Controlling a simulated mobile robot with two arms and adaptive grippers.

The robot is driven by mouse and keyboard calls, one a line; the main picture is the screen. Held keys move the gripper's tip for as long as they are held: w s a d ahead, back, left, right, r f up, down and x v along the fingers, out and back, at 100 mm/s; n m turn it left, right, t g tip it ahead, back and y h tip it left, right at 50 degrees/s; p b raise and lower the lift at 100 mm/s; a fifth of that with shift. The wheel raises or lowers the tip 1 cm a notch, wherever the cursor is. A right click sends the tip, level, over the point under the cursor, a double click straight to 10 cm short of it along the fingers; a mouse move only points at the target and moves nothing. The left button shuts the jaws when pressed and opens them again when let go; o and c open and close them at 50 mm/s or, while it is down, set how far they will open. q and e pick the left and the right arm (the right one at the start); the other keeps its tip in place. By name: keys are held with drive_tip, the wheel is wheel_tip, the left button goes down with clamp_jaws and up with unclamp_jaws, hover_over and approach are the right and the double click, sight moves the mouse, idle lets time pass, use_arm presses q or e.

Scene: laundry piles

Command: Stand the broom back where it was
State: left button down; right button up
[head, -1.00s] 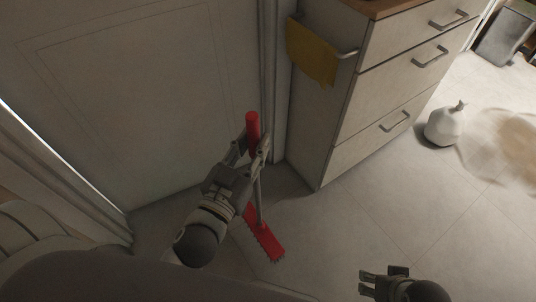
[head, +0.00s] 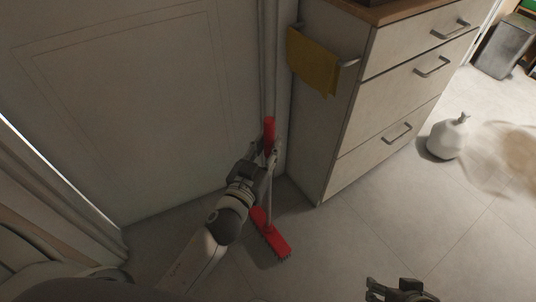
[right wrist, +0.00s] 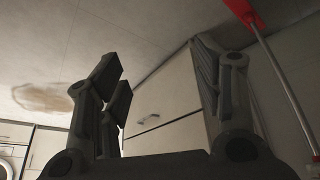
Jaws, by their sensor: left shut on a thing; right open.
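The broom has a red handle top (head: 269,131), a grey stick and a red head with bristles (head: 270,236) on the floor. It stands nearly upright, close to the door frame and the cabinet's side. My left gripper (head: 268,157) is shut on the broom just below the red top; the arm partly hides its fingers. In the right wrist view the broom's red head (right wrist: 243,12) and stick (right wrist: 277,75) show at the upper right. My right gripper (head: 392,288) is open and empty at the bottom of the head view, well away from the broom.
A drawer cabinet (head: 390,110) with a yellow cloth (head: 311,63) on its side rail stands right of the broom. A closed door (head: 120,100) is behind and left. A white bag (head: 447,137) and a brown stain (head: 510,150) are on the floor at right. The middle floor is clear.

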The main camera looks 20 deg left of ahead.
use_arm(q)
wheel_tip(320, 180, down, 2)
drive_tip(key=shift+f+b, duration=0.15)
drive_tip(key=shift+b, duration=0.55)
use_arm(e)
drive_tip(key=w+a+r+t+y, duration=0.1)
drive_tip(key=w+a+r+t, duration=0.1)
drive_tip(key=w, duration=0.5)
drive_tip(key=shift+w+a+r+t, duration=0.25)
drive_tip(key=shift+r+t, duration=0.5)
drive_tip(key=shift+t, duration=0.35)
use_arm(q)
drive_tip(key=shift+f, duration=0.1)
drive_tip(key=c, duration=1.2)
unclamp_jaws()
drive_tip(key=shift+f, duration=0.1)
use_arm(e)
drive_tip(key=shift+w+r, duration=0.25)
use_arm(q)
drive_tip(key=shift+o, duration=0.2)
